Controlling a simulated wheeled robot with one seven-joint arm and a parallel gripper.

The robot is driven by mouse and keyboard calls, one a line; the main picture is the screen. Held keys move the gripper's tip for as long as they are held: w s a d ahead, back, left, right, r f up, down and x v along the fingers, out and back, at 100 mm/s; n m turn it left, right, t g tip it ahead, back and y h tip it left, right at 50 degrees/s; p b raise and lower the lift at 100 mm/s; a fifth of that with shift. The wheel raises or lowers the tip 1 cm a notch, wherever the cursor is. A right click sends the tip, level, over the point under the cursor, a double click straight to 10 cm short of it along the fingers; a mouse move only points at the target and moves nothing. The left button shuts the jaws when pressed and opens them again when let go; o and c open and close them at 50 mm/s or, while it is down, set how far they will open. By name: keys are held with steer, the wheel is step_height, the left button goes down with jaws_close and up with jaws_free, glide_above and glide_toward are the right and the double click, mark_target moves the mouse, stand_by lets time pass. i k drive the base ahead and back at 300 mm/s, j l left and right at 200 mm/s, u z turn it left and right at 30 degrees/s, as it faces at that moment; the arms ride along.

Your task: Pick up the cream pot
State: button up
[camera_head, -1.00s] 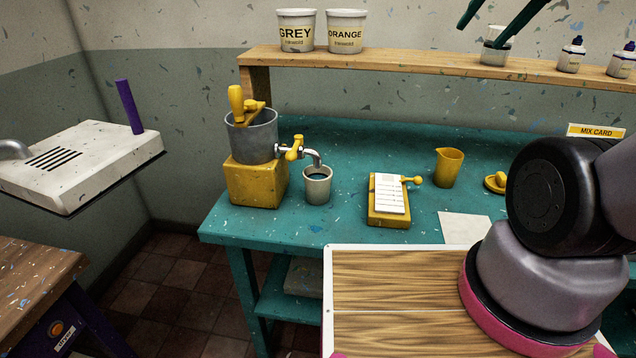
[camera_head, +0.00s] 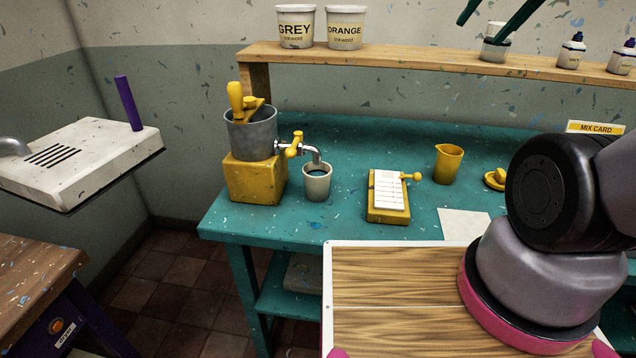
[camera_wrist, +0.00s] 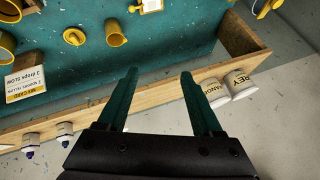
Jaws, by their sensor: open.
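The cream pot (camera_head: 317,185) is a small pale cup standing upright on the teal bench, under the spout of a tap; its inside looks dark. The tap (camera_head: 300,149) comes from a grey metal bucket on a yellow block. My gripper (camera_head: 476,32) has dark green fingers, seen at the top of the head view, high in front of the shelf and well to the right of the pot. In the wrist view the fingers of my gripper (camera_wrist: 159,73) are apart with nothing between them. The cream pot does not show in the wrist view.
A wooden shelf (camera_head: 400,64) runs above the bench, bearing grey and orange tubs (camera_head: 345,28) and small bottles. A tally board (camera_head: 388,195), a yellow jug (camera_head: 448,164) and a paper sheet (camera_head: 465,224) lie right of the pot. Bare bench lies in front of it.

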mark_target(317, 178)
steer(key=k+j, duration=0.1)
steer(key=j, duration=0.3)
steer(key=k+j+u, duration=0.15)
steer(key=j, duration=0.25)
steer(key=k+j, duration=0.1)
steer(key=j, duration=0.35)
steer(key=j+u, duration=0.1)
steer(key=j, duration=0.3)
steer(key=k, duration=0.05)
